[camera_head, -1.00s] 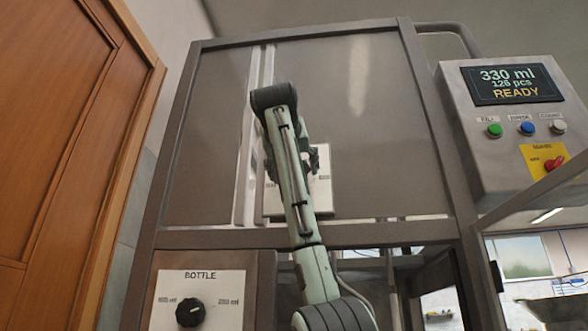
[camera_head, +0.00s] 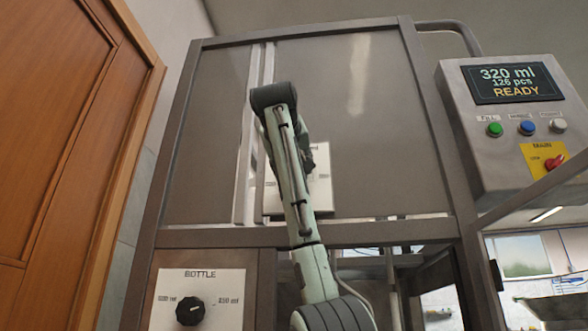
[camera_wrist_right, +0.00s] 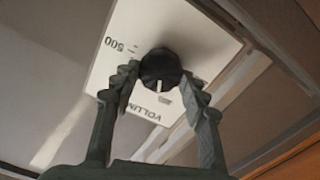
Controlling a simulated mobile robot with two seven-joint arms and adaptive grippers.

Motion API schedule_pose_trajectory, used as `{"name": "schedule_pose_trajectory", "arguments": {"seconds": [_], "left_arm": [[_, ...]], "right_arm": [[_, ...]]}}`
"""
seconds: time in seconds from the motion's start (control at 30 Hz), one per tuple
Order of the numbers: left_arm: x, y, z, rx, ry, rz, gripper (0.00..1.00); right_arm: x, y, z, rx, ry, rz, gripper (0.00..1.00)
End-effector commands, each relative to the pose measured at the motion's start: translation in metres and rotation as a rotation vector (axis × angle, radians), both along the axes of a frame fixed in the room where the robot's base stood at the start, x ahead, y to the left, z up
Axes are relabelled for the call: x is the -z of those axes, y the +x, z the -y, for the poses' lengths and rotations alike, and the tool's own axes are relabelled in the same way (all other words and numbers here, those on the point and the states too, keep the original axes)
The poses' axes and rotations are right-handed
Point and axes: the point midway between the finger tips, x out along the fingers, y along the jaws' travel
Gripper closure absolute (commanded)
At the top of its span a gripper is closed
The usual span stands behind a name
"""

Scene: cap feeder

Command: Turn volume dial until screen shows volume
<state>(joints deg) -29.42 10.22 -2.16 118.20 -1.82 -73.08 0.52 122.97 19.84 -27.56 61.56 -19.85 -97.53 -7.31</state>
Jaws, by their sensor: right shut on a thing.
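The volume dial (camera_wrist_right: 160,66) is a black ribbed knob with a white mark, on a white panel (camera_wrist_right: 185,28) printed "VOLUM…" and "500". My right gripper (camera_wrist_right: 158,76) is shut on the dial, one finger on each side. In the head view my right arm hides the dial and most of the gripper; part of the white panel (camera_head: 320,195) shows beside it. The screen (camera_head: 513,82) on the grey control box reads "320 ml", "126 pcs" and "READY". My left gripper is in neither view.
A second black knob (camera_head: 190,311) sits on a plate marked "BOTTLE" at the lower left. Green (camera_head: 494,130), blue (camera_head: 527,127) and white (camera_head: 558,125) buttons and a red main switch (camera_head: 554,162) are under the screen. A wooden door (camera_head: 60,150) stands at left.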

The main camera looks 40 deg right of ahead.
Motion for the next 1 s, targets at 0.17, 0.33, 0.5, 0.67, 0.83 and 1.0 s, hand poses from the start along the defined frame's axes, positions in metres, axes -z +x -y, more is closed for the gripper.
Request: {"name": "schedule_pose_trajectory", "arguments": {"seconds": [0.17, 0.33, 0.5, 0.67, 0.83, 1.0], "left_arm": [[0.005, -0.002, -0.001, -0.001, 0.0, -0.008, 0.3], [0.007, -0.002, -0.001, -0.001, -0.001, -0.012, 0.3], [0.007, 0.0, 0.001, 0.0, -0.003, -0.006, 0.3], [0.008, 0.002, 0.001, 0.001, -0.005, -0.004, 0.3], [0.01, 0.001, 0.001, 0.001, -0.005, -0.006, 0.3], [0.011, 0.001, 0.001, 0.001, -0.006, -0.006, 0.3]], "right_arm": [[0.0, 0.0, -0.001, -0.001, -0.085, -0.105, 0.85], [0.0, 0.001, -0.001, -0.001, -0.181, -0.223, 0.85], [0.0, 0.001, -0.001, -0.001, -0.271, -0.336, 0.85], [0.001, 0.001, -0.001, -0.001, -0.344, -0.427, 0.85], [0.001, 0.001, -0.001, -0.001, -0.401, -0.499, 0.85], [0.001, 0.002, -0.002, -0.001, -0.437, -0.543, 0.85]]}}
